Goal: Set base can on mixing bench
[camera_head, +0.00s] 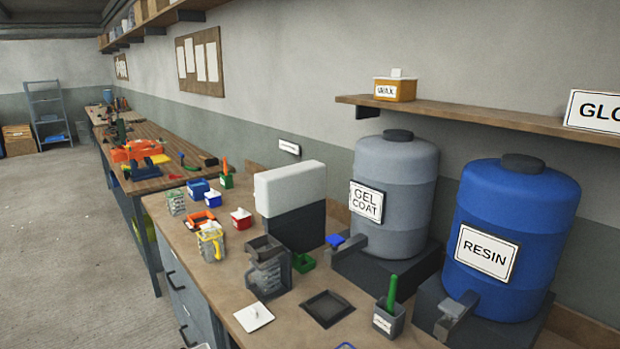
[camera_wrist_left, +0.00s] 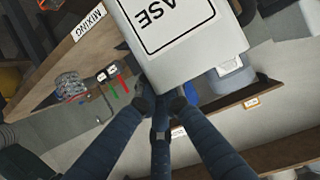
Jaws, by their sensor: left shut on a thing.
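In the left wrist view, a white can (camera_wrist_left: 195,62) with a black-framed label, of which the letters "ASE" show, fills the upper middle. My left gripper (camera_wrist_left: 163,103) is shut on the can's near end, its dark fingers meeting the lower edge. The can is off to one side of a wooden bench (camera_wrist_left: 52,68) with a "MIXING" sign (camera_wrist_left: 88,24); I cannot tell the height between them. The can and left gripper do not show in the head view. My right gripper is not in view.
In the head view, a bench (camera_head: 228,290) holds a grey jug (camera_head: 268,275), small coloured boxes, and a white-and-dark unit (camera_head: 290,190). A grey gel coat drum (camera_head: 400,165) and blue resin drum (camera_head: 518,220) stand at right. Open floor (camera_head: 60,240) lies left.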

